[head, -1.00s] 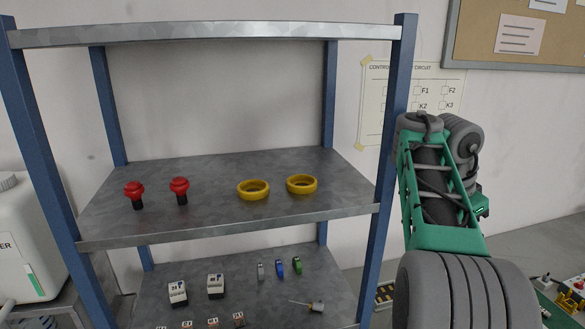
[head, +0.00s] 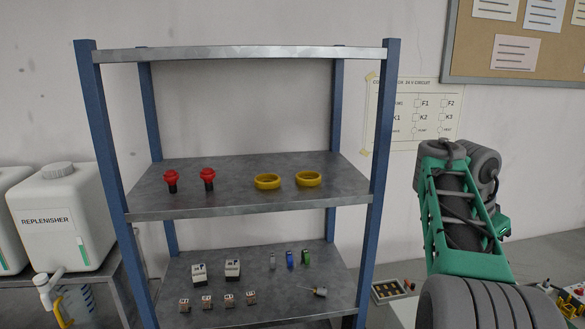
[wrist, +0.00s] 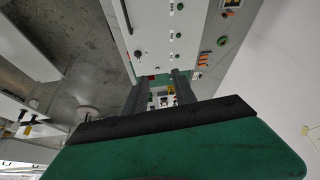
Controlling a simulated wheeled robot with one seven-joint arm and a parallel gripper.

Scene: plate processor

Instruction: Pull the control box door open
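My gripper (wrist: 160,78) shows in the wrist view with its two dark fingers apart and nothing visibly held between them. Beyond the fingers is a light grey machine front (wrist: 152,30) with small knobs, lamps and a dark bar handle (wrist: 125,16). Small yellow, white and dark parts (wrist: 165,97) show in the gap between the fingers. I cannot tell which part is the control box door or how it stands. The fingers look apart from the machine front. In the head view only my green and grey arm shows at the right; the gripper is out of that picture.
A blue-and-metal shelf rack (head: 245,203) stands ahead, holding red buttons (head: 207,178), yellow rings (head: 268,181) and small parts. A white replenisher container (head: 62,225) is at left. A paper circuit chart (head: 425,105) hangs behind my arm. A grey bench (head: 545,258) lies at right.

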